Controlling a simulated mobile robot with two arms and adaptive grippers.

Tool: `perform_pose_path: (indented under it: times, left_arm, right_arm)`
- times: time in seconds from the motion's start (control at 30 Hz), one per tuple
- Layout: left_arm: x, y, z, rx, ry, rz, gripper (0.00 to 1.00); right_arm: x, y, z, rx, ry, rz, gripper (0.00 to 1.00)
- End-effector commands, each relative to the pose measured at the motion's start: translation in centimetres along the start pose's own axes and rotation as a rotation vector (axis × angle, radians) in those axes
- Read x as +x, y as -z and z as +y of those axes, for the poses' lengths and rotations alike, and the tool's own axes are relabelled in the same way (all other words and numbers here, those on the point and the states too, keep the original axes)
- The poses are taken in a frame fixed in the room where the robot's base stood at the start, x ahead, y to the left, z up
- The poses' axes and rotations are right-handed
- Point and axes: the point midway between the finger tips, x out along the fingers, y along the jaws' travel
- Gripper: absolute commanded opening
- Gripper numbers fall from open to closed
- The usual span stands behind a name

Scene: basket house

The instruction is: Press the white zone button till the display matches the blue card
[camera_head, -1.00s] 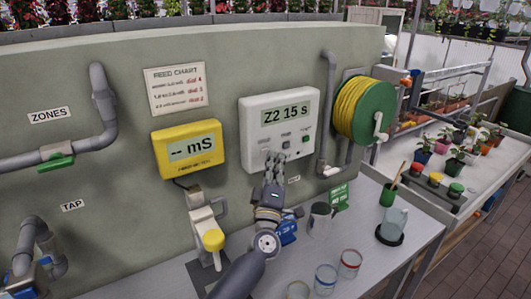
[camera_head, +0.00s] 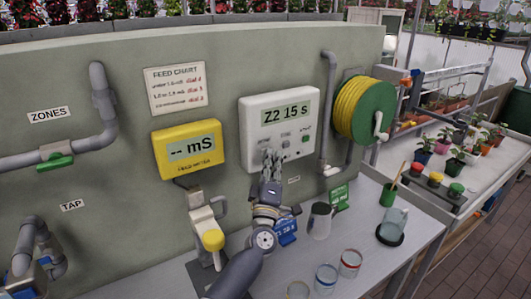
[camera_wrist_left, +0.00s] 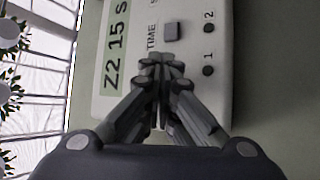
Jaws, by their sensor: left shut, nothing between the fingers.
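The white controller (camera_head: 252,150) on the wall shows "Z2 15 s" on its display (camera_head: 286,114). The display also shows in the left wrist view (camera_wrist_left: 115,50). My left gripper (camera_head: 269,156) is shut and empty, its fingertips at the lower left of the controller's face. They cover the spot left of the TIME button (camera_wrist_left: 172,32), so the zone button is hidden. I cannot tell whether the fingertips touch it. The blue card (camera_head: 287,227) stands on the bench behind my left wrist, partly covered; its text is too small to read surely. My right gripper is not in view.
A yellow feed meter (camera_head: 188,150) hangs left of the controller, above a yellow-ended probe (camera_head: 212,239). A hose reel (camera_head: 365,110) is on the right. A grey cup (camera_head: 320,220), a green card (camera_head: 339,197) and several glasses (camera_head: 326,278) stand on the bench.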

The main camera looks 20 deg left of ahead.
Motion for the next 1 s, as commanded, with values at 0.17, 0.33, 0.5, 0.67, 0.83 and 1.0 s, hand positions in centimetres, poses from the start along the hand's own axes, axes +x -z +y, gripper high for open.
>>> perform_pose_path:
  times: [0.17,0.33,0.5,0.67,0.83,1.0]
  left_arm:
    - [0.2,0.2,-0.1,0.001,-0.001,0.001,0.0]
    - [0.3,0.3,-0.1,0.001,-0.001,0.001,0.0]
    - [0.3,0.3,-0.1,0.001,-0.001,0.002,0.0]
    - [0.2,0.2,0.0,0.0,0.0,0.001,0.0]
    - [-0.4,-0.2,0.4,0.001,0.0,0.001,0.0]
    - [-0.9,-0.6,0.7,0.0,0.0,0.001,0.0]
  right_arm:
    - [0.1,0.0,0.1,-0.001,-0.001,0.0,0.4]
    - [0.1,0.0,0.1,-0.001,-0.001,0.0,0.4]
    - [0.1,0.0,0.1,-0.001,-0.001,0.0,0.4]
    - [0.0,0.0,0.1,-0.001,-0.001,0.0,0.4]
    - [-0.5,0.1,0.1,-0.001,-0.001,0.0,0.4]
    - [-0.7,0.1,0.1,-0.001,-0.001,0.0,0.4]
